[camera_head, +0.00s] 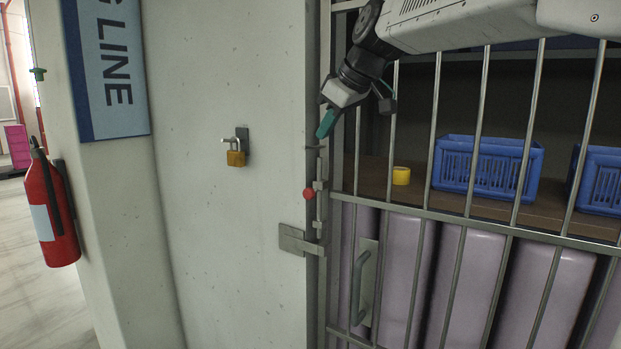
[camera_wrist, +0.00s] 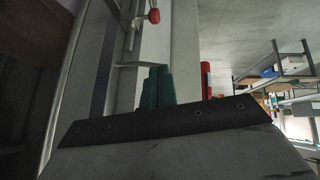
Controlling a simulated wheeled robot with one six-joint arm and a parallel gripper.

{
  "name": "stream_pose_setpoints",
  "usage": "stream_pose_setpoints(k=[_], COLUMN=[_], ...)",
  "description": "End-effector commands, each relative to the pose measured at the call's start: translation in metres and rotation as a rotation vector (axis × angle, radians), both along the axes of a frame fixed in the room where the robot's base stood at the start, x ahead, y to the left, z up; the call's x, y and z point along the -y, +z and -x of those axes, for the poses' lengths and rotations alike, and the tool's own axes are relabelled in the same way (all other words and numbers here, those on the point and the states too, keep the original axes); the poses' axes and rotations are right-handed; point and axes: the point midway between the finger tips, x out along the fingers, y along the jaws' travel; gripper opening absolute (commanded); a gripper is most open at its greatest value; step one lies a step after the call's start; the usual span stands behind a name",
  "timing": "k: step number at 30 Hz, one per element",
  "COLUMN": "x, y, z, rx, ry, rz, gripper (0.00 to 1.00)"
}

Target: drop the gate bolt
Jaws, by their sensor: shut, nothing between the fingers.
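The gate bolt (camera_head: 320,205) is an upright metal rod with a red knob (camera_head: 308,193) at the edge between the barred gate (camera_head: 437,130) and the concrete post (camera_head: 225,80). The knob also shows in the wrist view (camera_wrist: 153,16), near the top edge. My gripper (camera_head: 326,124) has teal fingers and is shut and empty. It points down and is above the knob, apart from it. In the wrist view the fingers (camera_wrist: 157,88) are together, with the knob beyond their tips. A metal latch plate (camera_head: 299,241) sits below the knob on the post.
A brass padlock (camera_head: 236,158) hangs on the post left of the bolt. The gate has a handle (camera_head: 361,285) low down. Behind the bars are blue crates (camera_head: 488,167) and a yellow roll (camera_head: 401,176). A fire extinguisher (camera_head: 52,210) hangs at the left.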

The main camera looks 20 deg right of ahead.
Motion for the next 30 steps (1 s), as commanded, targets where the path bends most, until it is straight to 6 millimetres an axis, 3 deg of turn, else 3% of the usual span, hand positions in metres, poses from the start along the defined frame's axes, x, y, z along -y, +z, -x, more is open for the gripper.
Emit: stream_pose_setpoints(k=[11, 26, 30], x=[-0.002, -0.026, -0.018], y=[-0.007, -0.084, -0.105], z=[-0.003, -0.056, -0.054], rx=[-0.003, -0.005, -0.005], ry=[0.0, -0.001, -0.003], rz=[0.0, 0.0, -0.001], gripper=[0.0, 0.0, 0.0])
